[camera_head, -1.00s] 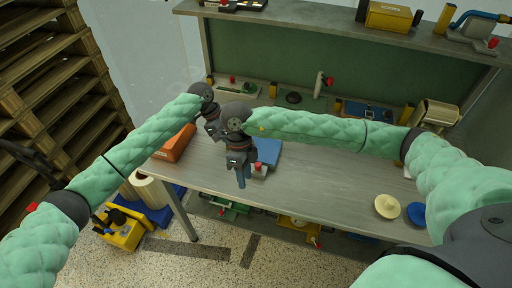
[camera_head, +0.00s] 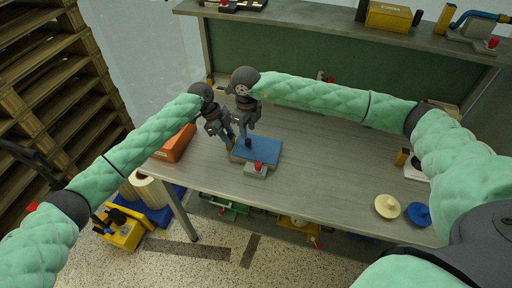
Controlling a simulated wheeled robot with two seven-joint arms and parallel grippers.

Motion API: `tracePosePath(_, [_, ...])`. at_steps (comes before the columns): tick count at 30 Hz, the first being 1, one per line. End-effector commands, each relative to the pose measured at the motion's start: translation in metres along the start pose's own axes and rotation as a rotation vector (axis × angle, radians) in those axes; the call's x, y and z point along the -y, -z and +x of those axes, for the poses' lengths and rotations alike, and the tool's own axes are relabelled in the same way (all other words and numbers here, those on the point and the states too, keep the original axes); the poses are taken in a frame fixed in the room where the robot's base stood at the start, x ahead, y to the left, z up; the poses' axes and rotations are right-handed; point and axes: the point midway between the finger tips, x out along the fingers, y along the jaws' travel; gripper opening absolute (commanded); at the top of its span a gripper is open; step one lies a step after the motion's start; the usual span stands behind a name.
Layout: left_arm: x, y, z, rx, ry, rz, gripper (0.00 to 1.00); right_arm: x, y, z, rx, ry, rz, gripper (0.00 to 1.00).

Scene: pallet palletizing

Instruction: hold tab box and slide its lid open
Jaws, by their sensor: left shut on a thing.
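The tab box (camera_head: 256,171) sits on the workbench left of centre. It has a blue lid (camera_head: 262,150), and a grey part with a red tab (camera_head: 258,165) shows at the lid's front edge. My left gripper (camera_head: 231,145) is shut on the box at its left side, where its fingers partly hide the contact. My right gripper (camera_head: 247,143) points down over the back left part of the blue lid. Its fingers look close together, but whether they are open or touch the lid is unclear.
An orange box (camera_head: 176,143) lies at the bench's left end. A cream disc (camera_head: 387,206) and a blue disc (camera_head: 418,214) lie at the right. The bench top (camera_head: 320,170) between is clear. A shelf (camera_head: 310,20) spans the back.

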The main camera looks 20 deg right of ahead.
Motion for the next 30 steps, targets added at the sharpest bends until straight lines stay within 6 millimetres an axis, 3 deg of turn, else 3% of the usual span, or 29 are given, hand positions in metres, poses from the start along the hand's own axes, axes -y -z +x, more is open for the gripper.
tracePosePath(12, [0.0,-0.001,0.001,0.001,-0.001,-0.001,0.0,0.0,0.0,0.045,-0.002,0.0,0.002,0.35])
tracePosePath(24, [0.0,-0.001,0.001,0.001,0.0,-0.001,0.0,0.0,0.0,0.053,0.0,0.0,0.0,0.35])
tracePosePath(30, [0.0,-0.001,0.001,0.001,-0.001,-0.001,0.0,0.0,0.0,0.053,0.0,0.0,0.0,0.01])
